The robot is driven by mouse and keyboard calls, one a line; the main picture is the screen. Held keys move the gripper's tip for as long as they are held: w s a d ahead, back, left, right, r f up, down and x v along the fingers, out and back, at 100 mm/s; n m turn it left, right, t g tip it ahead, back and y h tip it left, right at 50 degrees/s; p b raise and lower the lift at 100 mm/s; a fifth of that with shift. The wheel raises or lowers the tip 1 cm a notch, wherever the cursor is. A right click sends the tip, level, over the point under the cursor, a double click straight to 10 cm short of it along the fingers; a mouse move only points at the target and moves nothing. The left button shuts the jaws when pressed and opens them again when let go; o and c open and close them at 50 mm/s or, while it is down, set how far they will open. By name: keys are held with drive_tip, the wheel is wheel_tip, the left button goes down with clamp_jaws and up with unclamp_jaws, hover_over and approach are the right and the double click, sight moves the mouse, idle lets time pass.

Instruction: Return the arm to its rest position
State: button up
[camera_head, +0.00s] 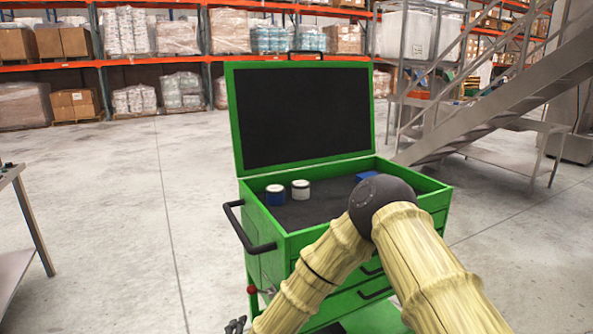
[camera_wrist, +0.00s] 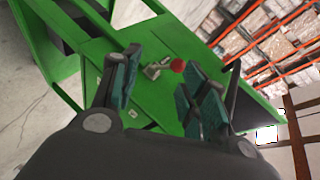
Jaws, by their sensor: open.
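My arm (camera_head: 385,225) reaches out in front of the green tool cart (camera_head: 292,240), bent at a dark joint. It hides part of the cart's drawers and tray. My gripper (camera_head: 237,325) shows only in part at the lower edge of the head view, low at the cart's left side. In the wrist view my gripper (camera_wrist: 158,90) is open, its teal pads apart with nothing held. Between and beyond the pads are the cart's green side (camera_wrist: 145,40) and a red knob (camera_wrist: 177,66) with a metal fitting. I cannot tell whether the gripper touches the cart.
The cart's lid stands open. A blue-and-white roll (camera_head: 275,195), a white-and-dark roll (camera_head: 300,190) and a blue item (camera_head: 367,176) lie in its tray. A black handle (camera_head: 243,230) juts out left. Metal stairs (camera_head: 490,100) rise at right. Floor is clear at left, beside a table (camera_head: 25,215).

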drive_tip(key=s+d+f+n+g+y+p, duration=0.15)
drive_tip(key=s+d+f+n+g, duration=0.6)
drive_tip(key=s+d+f, duration=1.05)
drive_tip(key=s+d+n+g+h+p, duration=0.1)
drive_tip(key=s+d+n+g, duration=0.4)
drive_tip(key=s+d, duration=1.4)
drive_tip(key=shift+s+d+r+g+h+p, duration=0.3)
drive_tip(key=shift+s+r+g+h+p, duration=0.15)
drive_tip(key=shift+s+g, duration=0.5)
drive_tip(key=shift+s, duration=0.15)
drive_tip(key=shift+c, duration=0.3)
